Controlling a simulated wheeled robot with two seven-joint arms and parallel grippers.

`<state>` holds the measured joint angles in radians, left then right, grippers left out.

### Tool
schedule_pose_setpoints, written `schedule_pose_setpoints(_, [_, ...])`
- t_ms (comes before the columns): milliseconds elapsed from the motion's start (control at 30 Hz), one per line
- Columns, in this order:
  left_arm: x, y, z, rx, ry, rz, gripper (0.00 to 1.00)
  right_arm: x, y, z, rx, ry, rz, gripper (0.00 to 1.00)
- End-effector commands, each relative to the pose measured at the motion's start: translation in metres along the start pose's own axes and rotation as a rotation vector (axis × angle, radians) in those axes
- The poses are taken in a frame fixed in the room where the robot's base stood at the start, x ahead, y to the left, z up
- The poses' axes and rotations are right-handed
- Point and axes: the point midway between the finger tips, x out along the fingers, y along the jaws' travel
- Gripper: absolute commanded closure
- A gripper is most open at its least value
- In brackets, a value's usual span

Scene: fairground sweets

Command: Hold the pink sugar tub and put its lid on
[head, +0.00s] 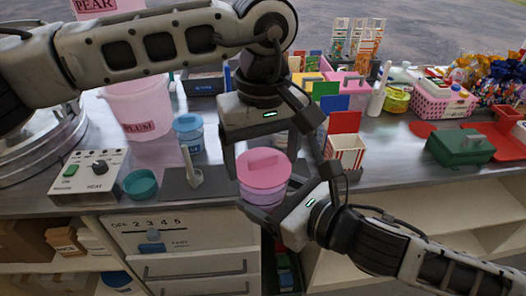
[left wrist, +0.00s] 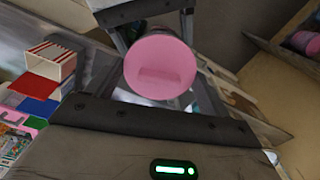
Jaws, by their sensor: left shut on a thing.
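The pink lid (head: 263,165), round with a raised bar handle, sits level over the mouth of the pink sugar tub (head: 262,197). I cannot tell whether it is pressed fully down. My left gripper (head: 262,160) reaches down from above and is shut on the lid, a finger at either side. My right gripper (head: 262,203) comes in from the lower right, its fingers around the tub's body, holding it up in front of the counter. In the left wrist view the lid (left wrist: 160,67) faces the camera and hides the tub.
On the counter (head: 395,150) behind stand a pink plum bucket (head: 139,112), a blue-lidded tub (head: 188,130) and a striped red-and-white box (head: 347,152). A green box (head: 460,147) stands at right. A heat control box (head: 92,173) is at left. Drawers (head: 190,265) lie below.

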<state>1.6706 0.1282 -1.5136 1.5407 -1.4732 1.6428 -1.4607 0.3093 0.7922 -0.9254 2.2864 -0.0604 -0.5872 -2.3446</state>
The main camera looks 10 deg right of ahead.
Motion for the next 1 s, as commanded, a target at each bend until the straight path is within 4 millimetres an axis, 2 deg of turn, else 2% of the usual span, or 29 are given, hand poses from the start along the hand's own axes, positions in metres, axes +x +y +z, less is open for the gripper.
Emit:
schedule_pose_setpoints(300, [0.002, 0.0, 0.0, 0.0, 0.0, 0.0, 0.41, 0.0, 0.0, 0.003, -0.002, -0.008, 0.002, 0.42])
schedule_pose_setpoints(333, [0.002, 0.0, 0.0, 0.0, 0.0, 0.0, 0.17, 0.0, 0.0, 0.003, -0.002, -0.008, 0.002, 0.42])
schedule_pose_setpoints(400, [0.002, 0.0, 0.0, 0.0, 0.0, 0.0, 0.0, 0.0, 0.0, 0.003, -0.002, -0.008, 0.002, 0.42])
schedule_pose_setpoints(767, [0.001, 0.0, 0.0, 0.0, 0.0, 0.0, 0.0, 0.0, 0.0, 0.004, -0.002, -0.009, 0.002, 0.42])
schedule_pose_setpoints(1000, [-0.021, 0.0, 0.0, 0.0, 0.001, 0.001, 0.0, 0.0, 0.0, 0.004, -0.002, -0.009, 0.002, 0.42])
